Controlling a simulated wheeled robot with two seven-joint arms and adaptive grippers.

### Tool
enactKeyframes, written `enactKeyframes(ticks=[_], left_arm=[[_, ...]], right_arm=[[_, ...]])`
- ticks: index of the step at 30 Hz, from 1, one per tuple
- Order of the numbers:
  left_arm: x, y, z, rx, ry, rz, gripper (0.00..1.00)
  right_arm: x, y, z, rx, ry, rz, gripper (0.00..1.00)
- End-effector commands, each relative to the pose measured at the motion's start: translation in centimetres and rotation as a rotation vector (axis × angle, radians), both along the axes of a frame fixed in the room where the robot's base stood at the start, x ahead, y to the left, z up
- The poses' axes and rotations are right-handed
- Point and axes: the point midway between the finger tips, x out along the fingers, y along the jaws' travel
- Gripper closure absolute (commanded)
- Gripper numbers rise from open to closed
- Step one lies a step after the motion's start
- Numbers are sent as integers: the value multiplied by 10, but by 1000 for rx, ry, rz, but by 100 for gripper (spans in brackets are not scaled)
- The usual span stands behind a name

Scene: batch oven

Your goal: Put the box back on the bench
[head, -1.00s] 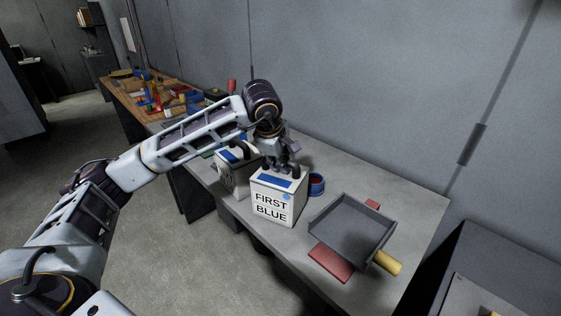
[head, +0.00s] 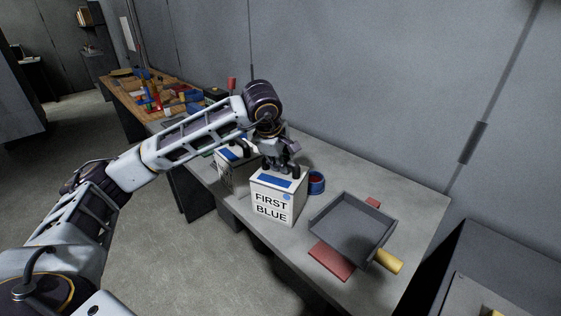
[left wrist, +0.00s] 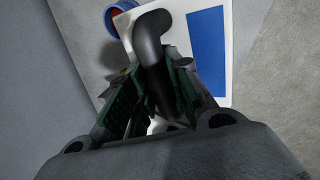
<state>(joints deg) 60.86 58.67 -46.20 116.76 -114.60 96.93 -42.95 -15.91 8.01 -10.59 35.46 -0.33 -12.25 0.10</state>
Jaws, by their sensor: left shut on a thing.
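A white box (head: 270,206) marked "FIRST BLUE" is at the front edge of the grey bench (head: 410,208) in the head view, upright. It has a blue patch on top and a dark handle. My left gripper (head: 283,168) is above it, shut on the handle; the left wrist view shows the fingers around the dark handle (left wrist: 152,50) over the white top with its blue patch (left wrist: 207,50). Whether the box's underside touches the bench cannot be told. My right gripper is not in view.
A second white box (head: 228,172) stands close behind to the left. A blue round container (head: 316,183) is beside the held box. A grey tray (head: 350,232), a red mat (head: 331,262) and a yellow cylinder (head: 388,261) lie to the right. A cluttered wooden table (head: 130,88) is far left.

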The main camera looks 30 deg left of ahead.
Motion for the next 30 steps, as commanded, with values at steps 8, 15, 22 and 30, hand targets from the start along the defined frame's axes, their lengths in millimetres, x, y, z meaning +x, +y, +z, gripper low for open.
enactKeyframes(ticks=[8,15,22,30], left_arm=[[1,0,1,-1,-7,0,100],[1,0,-1,-1,-7,0,100],[1,0,-2,-1,-5,0,55],[-1,0,-6,1,6,0,55]], right_arm=[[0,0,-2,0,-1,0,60],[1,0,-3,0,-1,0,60],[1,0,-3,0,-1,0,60],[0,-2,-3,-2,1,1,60]])
